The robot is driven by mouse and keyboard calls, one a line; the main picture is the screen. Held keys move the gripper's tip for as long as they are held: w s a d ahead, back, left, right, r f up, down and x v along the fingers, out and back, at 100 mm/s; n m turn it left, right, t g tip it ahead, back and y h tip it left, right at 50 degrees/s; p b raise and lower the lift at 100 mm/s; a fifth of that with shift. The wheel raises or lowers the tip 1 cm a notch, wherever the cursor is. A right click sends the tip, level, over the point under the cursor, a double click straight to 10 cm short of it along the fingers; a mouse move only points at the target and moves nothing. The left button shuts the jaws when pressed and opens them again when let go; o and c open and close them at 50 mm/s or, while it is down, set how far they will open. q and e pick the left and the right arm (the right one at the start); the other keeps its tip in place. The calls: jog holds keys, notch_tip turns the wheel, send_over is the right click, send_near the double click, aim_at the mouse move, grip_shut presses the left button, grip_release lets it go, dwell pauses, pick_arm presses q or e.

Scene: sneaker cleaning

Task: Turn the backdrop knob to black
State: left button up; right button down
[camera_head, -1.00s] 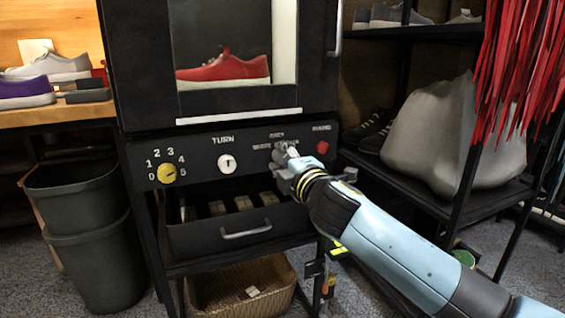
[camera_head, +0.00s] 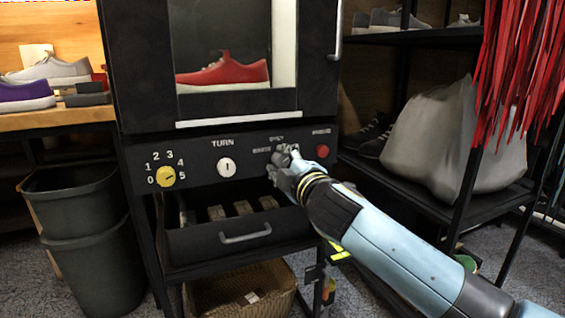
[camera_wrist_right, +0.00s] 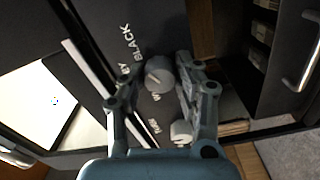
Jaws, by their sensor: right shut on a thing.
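My right gripper (camera_head: 282,155) reaches to the control panel (camera_head: 200,170) below the red shoe's display cabinet. It is shut on the grey backdrop knob (camera_wrist_right: 160,75), which shows between its fingers in the right wrist view. The lettering BLACK (camera_wrist_right: 128,42) is readable beside the knob, with part of another word next to it. I cannot tell clearly which word the knob's pointer faces. In the head view the gripper hides most of this knob. My left gripper is out of view.
A white TURN knob (camera_head: 226,167), a yellow numbered knob (camera_head: 165,177) and a red button (camera_head: 322,151) share the panel. An open drawer (camera_head: 245,232) juts out below. A rack with a grey bag (camera_head: 435,140) stands to the right. Bins (camera_head: 90,230) stand at left.

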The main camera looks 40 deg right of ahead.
jog(key=c, duration=0.9)
grip_release()
jog(key=shift+c, duration=0.2)
jog(key=v, duration=1.2)
